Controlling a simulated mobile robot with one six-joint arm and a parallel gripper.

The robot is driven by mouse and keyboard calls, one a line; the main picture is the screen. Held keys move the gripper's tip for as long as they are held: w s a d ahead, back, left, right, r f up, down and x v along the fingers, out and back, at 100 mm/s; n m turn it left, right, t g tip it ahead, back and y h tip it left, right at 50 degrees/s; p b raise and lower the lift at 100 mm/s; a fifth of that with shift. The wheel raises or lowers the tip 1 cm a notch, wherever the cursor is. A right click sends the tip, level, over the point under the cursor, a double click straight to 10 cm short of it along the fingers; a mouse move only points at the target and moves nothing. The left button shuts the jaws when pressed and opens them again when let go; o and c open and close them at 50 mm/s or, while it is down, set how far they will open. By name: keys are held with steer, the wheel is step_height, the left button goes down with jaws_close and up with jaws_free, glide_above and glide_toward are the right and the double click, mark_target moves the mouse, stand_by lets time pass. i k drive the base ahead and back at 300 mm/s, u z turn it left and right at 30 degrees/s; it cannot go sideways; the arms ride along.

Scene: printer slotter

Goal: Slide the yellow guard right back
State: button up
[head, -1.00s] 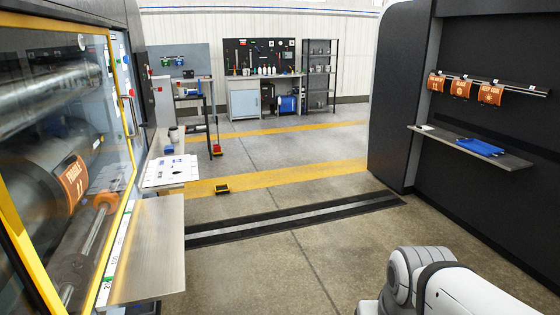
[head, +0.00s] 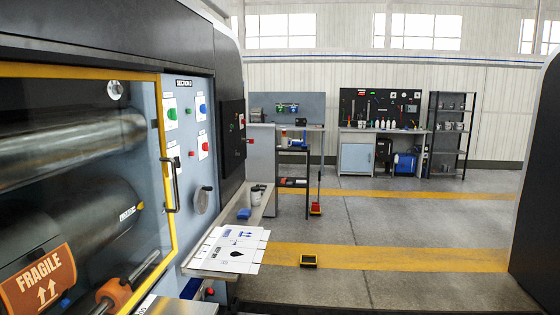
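The yellow-framed guard (head: 167,165) stands at the left of the head view, with a clear pane and a dark handle (head: 172,185) on its right upright. Through the pane I see metal rollers (head: 70,140) and an orange plate marked FRAGILE (head: 42,280) on the lower cylinder. The guard's right upright stands next to the blue-grey control panel (head: 187,100). The guard's lower and left parts are outside the picture. My gripper is not in view.
A narrow shelf beside the machine holds white printed sheets (head: 232,250), a blue item (head: 244,213) and a cup (head: 256,193). The floor in the middle is open. A dark wall (head: 537,200) stands at right.

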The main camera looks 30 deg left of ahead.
mark_target(9, 69)
steer(key=u, duration=0.6)
steer(key=i, duration=1.3)
steer(key=u, duration=1.2)
steer(key=i, duration=0.4)
steer(key=u, duration=0.15)
steer(key=k, duration=0.75)
steer(key=u, duration=0.2)
steer(key=i, duration=0.8)
steer(key=z, duration=0.15)
